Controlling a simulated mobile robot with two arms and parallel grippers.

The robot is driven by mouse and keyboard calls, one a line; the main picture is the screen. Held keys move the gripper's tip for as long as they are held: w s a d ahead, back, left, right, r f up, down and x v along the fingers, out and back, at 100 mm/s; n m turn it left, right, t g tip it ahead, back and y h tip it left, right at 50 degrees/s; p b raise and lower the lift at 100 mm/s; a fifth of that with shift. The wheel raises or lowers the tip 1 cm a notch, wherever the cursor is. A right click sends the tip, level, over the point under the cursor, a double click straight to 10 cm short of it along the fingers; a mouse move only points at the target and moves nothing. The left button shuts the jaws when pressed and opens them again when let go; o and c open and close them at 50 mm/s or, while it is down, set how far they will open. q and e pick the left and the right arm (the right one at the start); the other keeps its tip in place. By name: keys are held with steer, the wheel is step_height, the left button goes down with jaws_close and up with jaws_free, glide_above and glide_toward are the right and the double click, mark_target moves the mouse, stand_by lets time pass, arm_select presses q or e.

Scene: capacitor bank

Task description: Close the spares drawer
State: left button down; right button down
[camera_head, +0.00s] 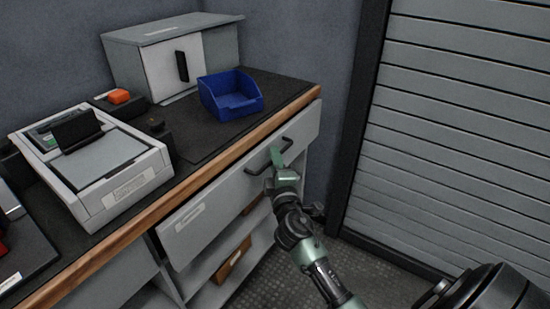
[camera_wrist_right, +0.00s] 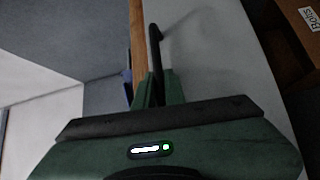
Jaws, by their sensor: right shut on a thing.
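The spares drawer (camera_head: 225,190) has a wide light-grey front with a white label, just under the wooden counter edge. No drawer interior shows, and I cannot tell whether a small gap is left behind the front. Its black bar handle (camera_head: 259,168) is towards the right end. My right gripper (camera_head: 277,160) is at the handle, shut on it. In the right wrist view the dark handle (camera_wrist_right: 155,48) runs down between the green fingertips (camera_wrist_right: 158,90), with the grey drawer front (camera_wrist_right: 205,60) beside it. My left gripper is not in view.
On the counter are a blue bin (camera_head: 232,105), a grey cabinet (camera_head: 150,70), a white instrument (camera_head: 100,180) and an orange item (camera_head: 119,96). Open shelves with a brown box (camera_head: 234,260) lie below the drawer. A grey shutter (camera_head: 460,130) stands at right, with some floor (camera_head: 365,270) clear before it.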

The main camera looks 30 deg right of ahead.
mark_target(262, 156)
steer(key=shift+f, duration=0.1)
stand_by(0.3)
